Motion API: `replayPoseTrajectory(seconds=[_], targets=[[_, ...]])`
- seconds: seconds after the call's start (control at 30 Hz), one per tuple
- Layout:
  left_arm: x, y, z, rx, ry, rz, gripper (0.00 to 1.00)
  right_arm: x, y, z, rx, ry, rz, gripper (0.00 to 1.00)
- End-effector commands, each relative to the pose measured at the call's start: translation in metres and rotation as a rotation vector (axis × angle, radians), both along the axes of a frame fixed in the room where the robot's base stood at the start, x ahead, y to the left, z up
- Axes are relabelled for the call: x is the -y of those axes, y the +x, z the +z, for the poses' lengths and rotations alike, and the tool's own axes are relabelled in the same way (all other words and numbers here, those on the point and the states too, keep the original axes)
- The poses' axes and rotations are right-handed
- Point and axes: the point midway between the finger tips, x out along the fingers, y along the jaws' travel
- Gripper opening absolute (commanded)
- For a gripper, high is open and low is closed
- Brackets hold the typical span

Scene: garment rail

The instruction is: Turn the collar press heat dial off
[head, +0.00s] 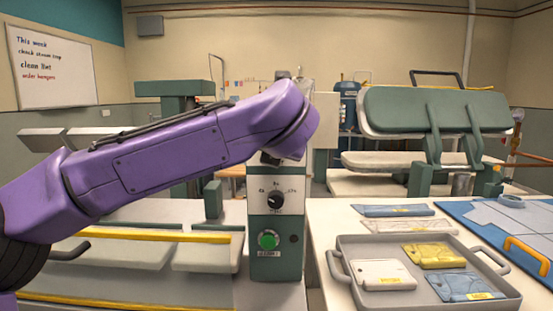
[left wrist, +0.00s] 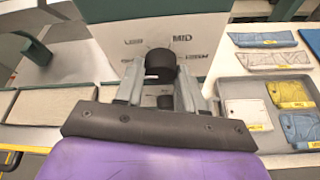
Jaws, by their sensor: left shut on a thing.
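The heat dial (head: 274,201) is a black knob on a white plate, on the front of the green press post (head: 276,264). Labels stand around it, and MID reads clearly above it in the left wrist view. My left arm comes in from the left in the head view and ends above the dial. My left gripper (left wrist: 159,84) has its grey fingers on either side of the black knob (left wrist: 161,62) in the left wrist view and is shut on it. The fingers are largely hidden in the head view. The pointer's exact setting is unclear. My right gripper is not in view.
A green button (head: 268,240) sits below the dial. A grey tray (head: 343,250) with several folded pieces lies on the white table to the right. A larger green press (head: 422,110) stands behind it. Padded boards with yellow edges lie at the lower left.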

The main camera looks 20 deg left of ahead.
Motion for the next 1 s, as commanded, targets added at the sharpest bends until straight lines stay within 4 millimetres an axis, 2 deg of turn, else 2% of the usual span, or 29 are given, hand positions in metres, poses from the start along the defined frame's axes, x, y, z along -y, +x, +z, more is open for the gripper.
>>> replayPoseTrajectory(seconds=[0.2,0.77,0.8,0.83,0.87,1.0], targets=[[-0.0005,0.0002,-0.0018,0.018,-0.066,0.0,0.08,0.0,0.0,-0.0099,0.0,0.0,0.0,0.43],[-0.0005,-0.0001,0.0,0.025,-0.091,-0.001,0.08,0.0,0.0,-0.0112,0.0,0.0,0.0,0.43],[-0.0005,-0.0001,0.0,0.025,-0.09,0.0,0.52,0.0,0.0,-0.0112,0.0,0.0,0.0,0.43],[-0.0005,-0.0001,0.0,0.025,-0.09,0.0,0.61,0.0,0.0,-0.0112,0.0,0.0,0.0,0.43],[-0.0005,-0.0001,0.0,0.025,-0.09,0.0,0.64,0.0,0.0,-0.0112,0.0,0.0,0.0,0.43],[-0.0005,-0.0001,0.0,0.026,-0.089,-0.001,0.64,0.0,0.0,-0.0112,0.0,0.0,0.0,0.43]])
